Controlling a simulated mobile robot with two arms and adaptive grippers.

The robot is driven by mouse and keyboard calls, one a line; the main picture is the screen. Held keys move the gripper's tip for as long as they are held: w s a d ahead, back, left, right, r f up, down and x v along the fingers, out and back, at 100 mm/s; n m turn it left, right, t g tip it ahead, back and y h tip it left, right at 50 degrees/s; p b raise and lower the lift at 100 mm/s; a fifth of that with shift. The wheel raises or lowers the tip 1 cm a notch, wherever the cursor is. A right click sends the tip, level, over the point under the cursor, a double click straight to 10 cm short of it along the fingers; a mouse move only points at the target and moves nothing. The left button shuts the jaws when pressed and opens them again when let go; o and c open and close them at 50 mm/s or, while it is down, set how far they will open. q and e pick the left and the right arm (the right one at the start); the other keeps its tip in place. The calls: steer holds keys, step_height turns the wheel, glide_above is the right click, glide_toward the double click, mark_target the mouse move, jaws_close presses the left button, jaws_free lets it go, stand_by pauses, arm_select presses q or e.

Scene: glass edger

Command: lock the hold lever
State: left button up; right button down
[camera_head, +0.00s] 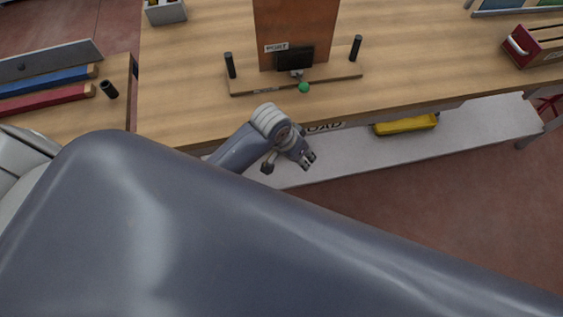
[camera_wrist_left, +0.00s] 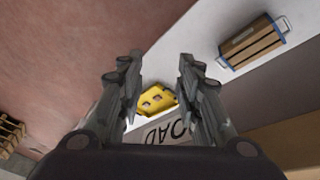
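A small green ball knob (camera_head: 303,88), which looks like the end of the hold lever, sits at the front of a wooden base strip (camera_head: 255,87) on the bench. Behind it a black block (camera_head: 295,58) stands against an upright brown panel (camera_head: 297,22). My left gripper (camera_head: 309,158) is in front of the bench edge, below the knob in the picture and apart from it. In the left wrist view its two fingers (camera_wrist_left: 160,62) are spread with nothing between them. The knob is not in that view. My right gripper is not in view.
Two black posts (camera_head: 230,65) (camera_head: 356,48) flank the panel. A yellow bin (camera_head: 405,125) is on the lower shelf (camera_head: 470,133); it also shows in the left wrist view (camera_wrist_left: 155,99). A red-sided crate (camera_head: 535,45) stands at right. My large arm link covers much of the foreground.

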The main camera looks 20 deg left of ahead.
arm_select(q)
steer(key=s+a+f+b, duration=0.1)
steer(key=a+f, duration=0.1)
steer(key=f, duration=0.6)
steer(key=s+a+f+n+y+b, duration=0.1)
steer(key=a+f+b, duration=0.1)
steer(key=f, duration=0.6)
steer(key=shift+s+a+f, duration=0.25)
steer(key=shift+s, duration=0.15)
